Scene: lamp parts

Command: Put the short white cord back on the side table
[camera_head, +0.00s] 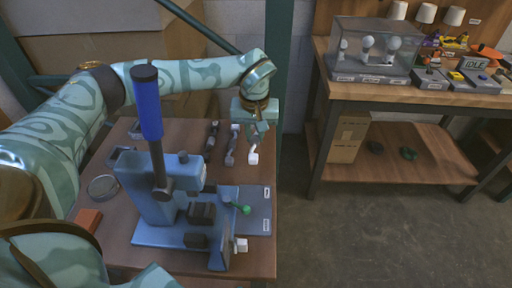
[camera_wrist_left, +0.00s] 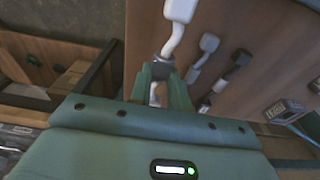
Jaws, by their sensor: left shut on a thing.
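The short white cord (camera_head: 253,156) is over the far right part of the brown side table (camera_head: 120,232). My left gripper (camera_head: 258,133) is shut on the cord's upper part, and the white block-shaped end hangs below the fingers. In the left wrist view the cord (camera_wrist_left: 173,38) runs out from between the fingertips (camera_wrist_left: 162,72) with its white end beyond them. I cannot tell whether that end touches the tabletop. A grey cord (camera_head: 231,146) and a dark cord (camera_head: 211,138) lie to its left. My right gripper is not in view.
A blue press (camera_head: 148,200) with a tall lever stands in the middle of the side table. A round glass-like disc (camera_head: 102,187) and an orange-brown block (camera_head: 88,219) lie at its left. A workbench (camera_head: 420,93) with a clear case (camera_head: 370,50) stands at the right, across open floor.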

